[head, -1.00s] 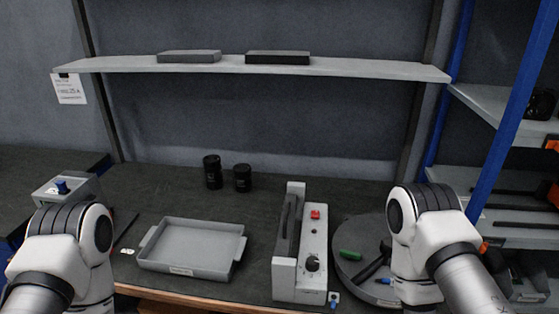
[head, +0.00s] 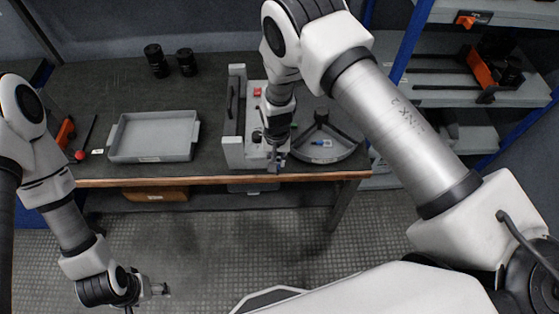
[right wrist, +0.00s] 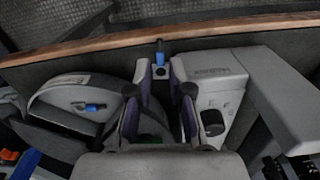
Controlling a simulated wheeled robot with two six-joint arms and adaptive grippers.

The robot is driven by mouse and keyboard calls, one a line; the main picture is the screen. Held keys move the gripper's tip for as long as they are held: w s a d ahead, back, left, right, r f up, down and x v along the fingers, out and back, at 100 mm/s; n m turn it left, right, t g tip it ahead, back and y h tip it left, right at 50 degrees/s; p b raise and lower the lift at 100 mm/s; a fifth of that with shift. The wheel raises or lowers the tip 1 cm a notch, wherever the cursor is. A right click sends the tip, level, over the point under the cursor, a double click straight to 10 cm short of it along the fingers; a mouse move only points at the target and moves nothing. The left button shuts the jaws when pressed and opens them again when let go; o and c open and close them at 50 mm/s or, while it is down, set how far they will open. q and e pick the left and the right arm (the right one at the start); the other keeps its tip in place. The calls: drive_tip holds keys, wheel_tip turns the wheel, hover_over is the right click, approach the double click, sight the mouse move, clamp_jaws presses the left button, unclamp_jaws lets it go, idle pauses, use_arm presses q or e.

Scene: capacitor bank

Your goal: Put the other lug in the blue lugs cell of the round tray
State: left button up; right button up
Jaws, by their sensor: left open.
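My left gripper (head: 158,290) is open and empty, low over the floor.
The grey test unit (head: 232,152), with a red button (head: 257,91), stands left of the round tray. A grey rectangular tray (head: 152,157) is farther left. Two black cylinders (head: 156,62) stand at the back. Bench between the rectangular tray and unit is clear.

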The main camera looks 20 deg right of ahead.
wheel_tip(320, 180, down, 6)
drive_tip(key=b, duration=0.4)
drive_tip(key=shift+w+d, duration=0.1)
clamp_jaws()
drive_tip(key=shift+r, duration=0.1)
